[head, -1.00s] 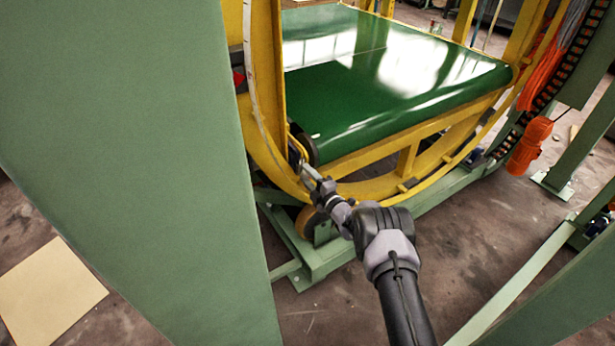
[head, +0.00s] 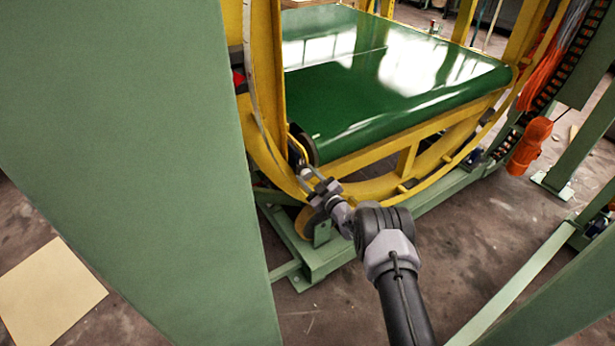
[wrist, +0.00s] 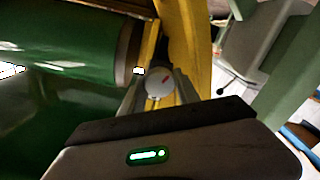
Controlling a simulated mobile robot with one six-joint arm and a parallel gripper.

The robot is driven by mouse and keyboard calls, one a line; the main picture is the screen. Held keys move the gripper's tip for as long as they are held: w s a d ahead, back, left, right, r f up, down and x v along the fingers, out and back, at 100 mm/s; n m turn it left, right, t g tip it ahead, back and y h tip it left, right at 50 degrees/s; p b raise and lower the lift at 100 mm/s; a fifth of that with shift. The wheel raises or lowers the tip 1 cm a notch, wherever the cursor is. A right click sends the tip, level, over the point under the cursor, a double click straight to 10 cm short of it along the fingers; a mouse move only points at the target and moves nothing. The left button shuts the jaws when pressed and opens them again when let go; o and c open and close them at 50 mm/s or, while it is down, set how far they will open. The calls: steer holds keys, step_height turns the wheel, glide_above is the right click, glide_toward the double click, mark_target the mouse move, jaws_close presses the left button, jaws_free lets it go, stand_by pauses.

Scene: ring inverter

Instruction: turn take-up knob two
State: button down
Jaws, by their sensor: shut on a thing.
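I cannot read a number on the knob. In the head view my gripper (head: 313,180) reaches the yellow ring frame just below the near left end of the green belt's roller. Its two fingers show side by side there. The knob is too small to make out clearly in the head view.
The green belt (head: 390,80) lies behind the yellow ring frame (head: 420,178). A large green panel (head: 130,150) fills the left side, close to my arm. Open floor (head: 450,240) lies right of my arm.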

steer(key=m, duration=0.5)
steer(key=shift+m, duration=0.3)
steer(key=m, duration=0.4)
steer(key=shift+m, duration=0.3)
steer(key=shift+m, duration=0.3)
steer(key=c, duration=0.9)
jaws_free()
steer(key=shift+d, duration=0.15)
steer(key=p+v, duration=0.7)
steer(key=v, duration=1)
steer(key=shift+s+d, duration=0.1)
steer(key=shift+s, duration=0.1)
